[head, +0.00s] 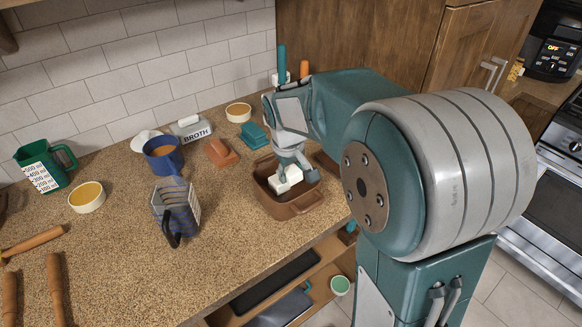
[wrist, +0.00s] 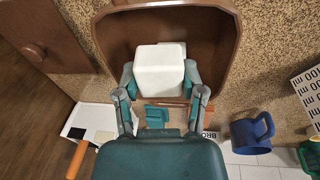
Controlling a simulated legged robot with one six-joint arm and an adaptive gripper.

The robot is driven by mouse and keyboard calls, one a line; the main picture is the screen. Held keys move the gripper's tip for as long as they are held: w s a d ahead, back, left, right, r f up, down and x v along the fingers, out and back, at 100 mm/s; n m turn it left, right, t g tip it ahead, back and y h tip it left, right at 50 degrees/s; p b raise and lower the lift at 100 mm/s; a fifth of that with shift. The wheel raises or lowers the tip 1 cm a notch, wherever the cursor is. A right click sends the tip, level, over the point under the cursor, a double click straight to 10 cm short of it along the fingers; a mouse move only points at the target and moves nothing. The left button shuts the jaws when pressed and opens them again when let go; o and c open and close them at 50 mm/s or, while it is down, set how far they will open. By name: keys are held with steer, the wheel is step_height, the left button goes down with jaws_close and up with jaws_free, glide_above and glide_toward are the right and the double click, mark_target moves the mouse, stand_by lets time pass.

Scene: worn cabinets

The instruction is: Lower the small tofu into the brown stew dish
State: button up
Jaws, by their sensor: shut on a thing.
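The small tofu (head: 287,178) is a white block held by my gripper (head: 291,161) over the brown stew dish (head: 300,207). In the wrist view my gripper (wrist: 160,80) has a finger on each side of the tofu (wrist: 160,68), and the dish's brown wall (wrist: 222,40) surrounds the tofu on the far side and both flanks. In the head view the tofu appears at or just inside the dish opening. I cannot tell whether it touches the dish floor.
A teal block (head: 254,134) and an orange-brown block (head: 220,152) lie behind the dish. The counter (head: 235,240) in front is clear.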

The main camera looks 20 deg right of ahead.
mark_target(289, 174)
steer(key=shift+f, duration=1.45)
steer(key=shift+f, duration=2.5)
stand_by(1.2)
steer(key=o, duration=1.1)
steer(key=r, duration=0.4)
steer(key=s+a+r, duration=0.1)
steer(key=r, duration=0.6)
steer(key=shift+s+a+r, duration=0.2)
steer(key=shift+r, duration=0.2)
steer(key=s+a+r+t, duration=0.1)
steer(key=s, duration=0.5)
steer(key=s+a+r+m+t+y, duration=0.1)
steer(key=s, duration=0.6)
steer(key=s+r+m+t, duration=0.1)
steer(key=s+r+t, duration=0.1)
steer(key=s, duration=0.5)
steer(key=shift+a, duration=0.4)
